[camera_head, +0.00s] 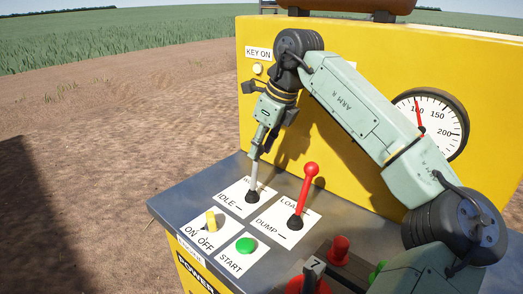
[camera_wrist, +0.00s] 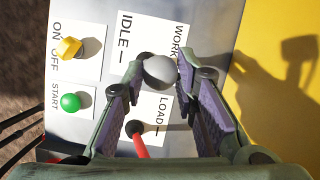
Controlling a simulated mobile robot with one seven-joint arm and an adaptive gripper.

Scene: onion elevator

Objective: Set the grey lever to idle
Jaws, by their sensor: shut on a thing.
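The grey lever (camera_head: 252,188) rises from a black boot on the panel's IDLE/WORK label (camera_head: 231,200). Its shaft is close to upright with a slight lean toward the back right, and its top is hidden by my gripper in the head view. In the wrist view its round grey knob (camera_wrist: 160,70) sits between my fingertips, beside the word WORK and away from the IDLE mark (camera_wrist: 124,45). My gripper (camera_head: 259,150) comes down from above and is shut on the knob.
The red lever (camera_head: 309,185) stands close to the right on the LOAD/DUMP label. A yellow switch (camera_head: 211,220) and a green START button (camera_head: 245,244) lie nearer the front. A yellow wall with a gauge (camera_head: 430,122) rises behind. Open air lies left of the panel.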

